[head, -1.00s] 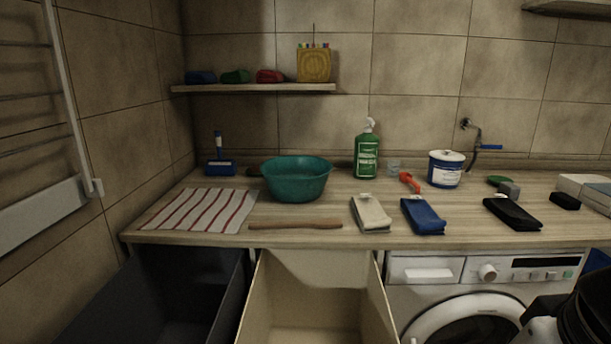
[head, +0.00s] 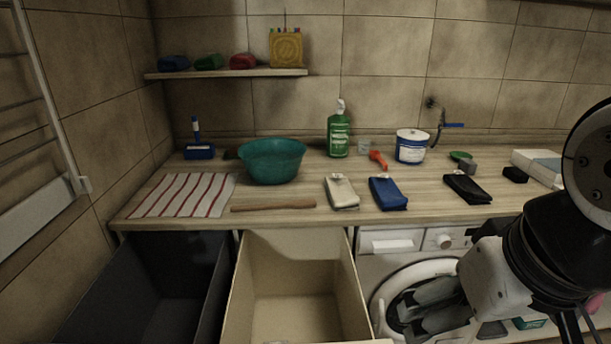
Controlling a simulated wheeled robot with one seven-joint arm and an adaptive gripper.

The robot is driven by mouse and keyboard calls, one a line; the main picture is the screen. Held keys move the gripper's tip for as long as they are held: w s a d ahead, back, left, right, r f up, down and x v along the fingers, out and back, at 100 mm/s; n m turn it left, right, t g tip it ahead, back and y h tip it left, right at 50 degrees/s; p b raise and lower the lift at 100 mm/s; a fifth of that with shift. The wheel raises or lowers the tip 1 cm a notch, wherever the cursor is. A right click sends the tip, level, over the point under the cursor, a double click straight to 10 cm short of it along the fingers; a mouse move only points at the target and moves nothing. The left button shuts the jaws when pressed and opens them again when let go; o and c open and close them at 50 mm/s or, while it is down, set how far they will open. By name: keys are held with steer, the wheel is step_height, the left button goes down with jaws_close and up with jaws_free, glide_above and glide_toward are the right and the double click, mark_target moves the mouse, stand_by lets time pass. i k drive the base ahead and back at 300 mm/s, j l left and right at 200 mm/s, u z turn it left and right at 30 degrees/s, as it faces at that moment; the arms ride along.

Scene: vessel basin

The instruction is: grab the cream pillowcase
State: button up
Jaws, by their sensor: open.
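The cream pillowcase (head: 341,192) lies folded on the wooden counter, near its front edge, left of a folded blue cloth (head: 388,193). A small pale object sits on its top end. My gripper (head: 408,318) is at the lower right, in front of the washing machine door and below the counter edge. It is open and empty, apart from the pillowcase, to its right and lower in the picture. The pillowcase is fully in view.
A teal basin (head: 271,162), a wooden stick (head: 273,206) and a striped cloth (head: 184,195) lie left on the counter. A black folded cloth (head: 467,188) lies right. A dark bin (head: 150,290) and cream bin (head: 294,270) stand below.

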mark_target(342, 196)
steer(key=i+l, duration=0.4)
steer(key=i, duration=0.15)
steer(key=i+l+z, duration=0.1)
steer(key=i+l, duration=0.6)
steer(key=i, duration=0.35)
steer(key=l+z, duration=0.05)
